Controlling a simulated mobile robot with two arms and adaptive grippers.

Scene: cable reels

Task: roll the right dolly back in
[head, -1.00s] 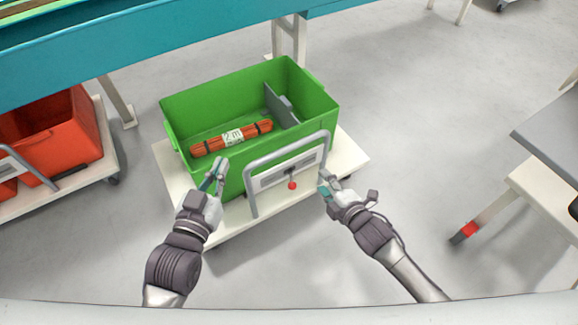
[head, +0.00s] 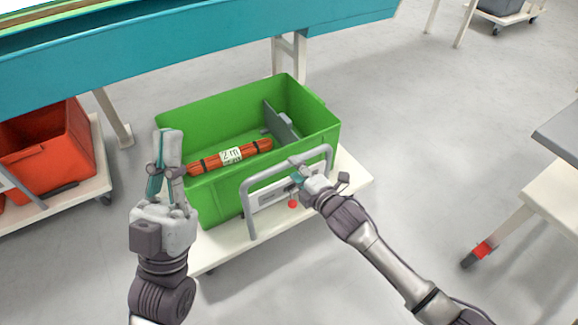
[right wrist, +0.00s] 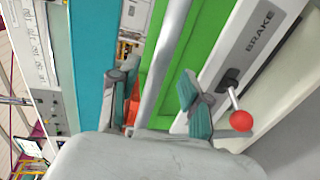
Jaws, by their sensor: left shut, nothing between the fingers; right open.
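A brake lever with a red knob (head: 292,204) is below the handle, beside a BRAKE label (right wrist: 262,32). My right gripper (head: 298,172) is open at the handle; in the right wrist view the bar runs between its fingers, not clamped. My left gripper (head: 166,148) is shut and empty, raised left of the handle.
An orange cable bundle (head: 205,162) with a "2m" label and a grey divider (head: 280,122) are in the green bin. Another dolly with a red bin (head: 72,148) stands left. The teal bench (head: 200,58) crosses behind. A grey-topped table (head: 560,130) is at right. Floor between is clear.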

